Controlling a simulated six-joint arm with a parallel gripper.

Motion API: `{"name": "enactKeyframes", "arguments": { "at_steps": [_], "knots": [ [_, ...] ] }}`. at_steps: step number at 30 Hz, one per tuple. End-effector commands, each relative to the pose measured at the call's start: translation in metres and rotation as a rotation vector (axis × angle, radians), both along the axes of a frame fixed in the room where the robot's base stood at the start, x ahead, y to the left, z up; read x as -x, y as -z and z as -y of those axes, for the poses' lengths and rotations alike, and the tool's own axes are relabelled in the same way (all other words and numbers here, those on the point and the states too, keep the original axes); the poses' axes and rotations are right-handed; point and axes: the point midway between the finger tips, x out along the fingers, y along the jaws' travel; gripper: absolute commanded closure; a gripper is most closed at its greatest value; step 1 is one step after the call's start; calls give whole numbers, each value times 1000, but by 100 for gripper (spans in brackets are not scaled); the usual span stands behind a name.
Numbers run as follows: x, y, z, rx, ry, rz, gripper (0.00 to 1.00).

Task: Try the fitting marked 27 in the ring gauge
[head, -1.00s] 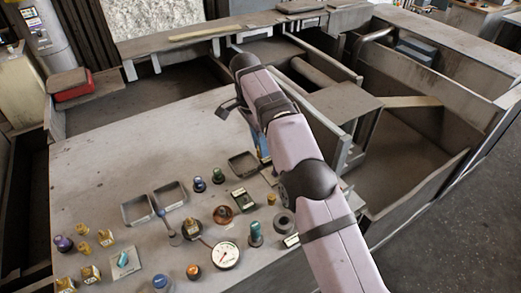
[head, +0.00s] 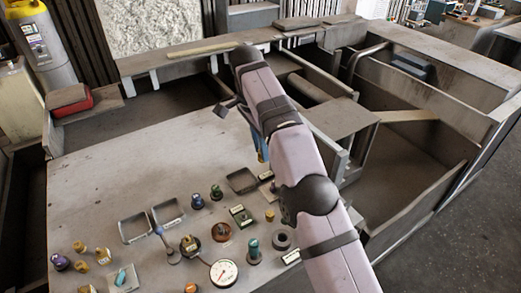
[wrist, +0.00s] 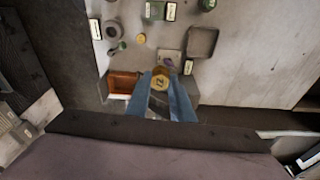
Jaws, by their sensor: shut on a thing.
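My gripper (wrist: 161,98) has blue fingers, shut on a brass-coloured fitting (wrist: 160,80) in the wrist view. Its end face bears a dark mark that I cannot read for certain. The fitting is held above the bench, apart from the ring. A thick dark grey ring (head: 282,241), which looks like the ring gauge, lies on the bench beside a label plate (head: 291,257). It also shows in the wrist view (wrist: 119,31), upper left of the gripper.
An empty square tray (head: 229,187) and a grey block (wrist: 170,55) lie close by. An orange-brown bin (wrist: 110,82) is left of the fingers. A small brass part (head: 269,215), a dial gauge (head: 223,273) and several fittings crowd the front. The bench's back left is clear.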

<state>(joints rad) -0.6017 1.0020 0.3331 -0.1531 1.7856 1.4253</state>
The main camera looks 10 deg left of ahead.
Motion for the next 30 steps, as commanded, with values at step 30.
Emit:
{"name": "enactKeyframes", "arguments": {
  "at_steps": [30],
  "knots": [
    [67,8,53,1,-11,-1,100]
  ]
}}
